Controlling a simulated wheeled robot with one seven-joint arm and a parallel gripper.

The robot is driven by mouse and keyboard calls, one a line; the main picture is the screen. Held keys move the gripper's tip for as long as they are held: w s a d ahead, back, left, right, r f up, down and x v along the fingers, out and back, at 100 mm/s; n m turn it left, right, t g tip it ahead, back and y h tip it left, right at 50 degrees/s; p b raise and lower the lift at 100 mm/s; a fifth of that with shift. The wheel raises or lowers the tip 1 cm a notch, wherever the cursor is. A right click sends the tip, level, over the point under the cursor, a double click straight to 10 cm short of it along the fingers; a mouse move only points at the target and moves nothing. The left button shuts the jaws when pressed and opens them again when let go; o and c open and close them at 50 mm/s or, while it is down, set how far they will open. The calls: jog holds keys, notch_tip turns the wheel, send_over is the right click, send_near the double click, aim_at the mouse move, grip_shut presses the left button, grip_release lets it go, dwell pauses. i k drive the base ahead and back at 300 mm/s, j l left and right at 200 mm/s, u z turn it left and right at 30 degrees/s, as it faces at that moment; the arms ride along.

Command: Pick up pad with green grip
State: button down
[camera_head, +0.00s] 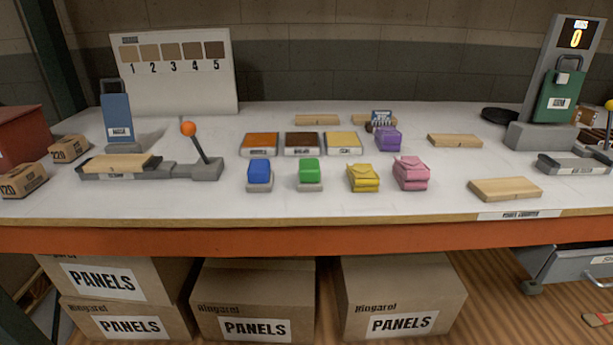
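The pad with the green grip (309,171) sits on the white tabletop near the front middle. Its bright green block rests on a thin grey base, and nothing covers it. A similar pad with a blue grip (259,172) stands just left of it, with a gap between them. My gripper is not in view.
A folded yellow cloth (363,178) and pink cloth (410,173) lie to the right. Orange (260,143), dark brown (302,143) and pale yellow (343,143) trays stand behind. A lever with an orange knob (188,129) rises at left. The front table strip (300,205) is clear.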

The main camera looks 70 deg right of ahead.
aim_at(309, 178)
jog(key=z, duration=2.3)
jog(key=u, duration=0.8)
jog(key=l+u, duration=0.4)
jog(key=k+l+u, duration=0.1)
jog(key=l+u, duration=0.25)
jog(key=l, duration=0.2)
jog(key=k+l+u, duration=0.1)
jog(key=l+u, duration=0.3)
jog(key=k+l, duration=0.1)
jog(key=l, duration=0.25)
jog(key=k+l, duration=0.15)
jog(key=l, duration=0.2)
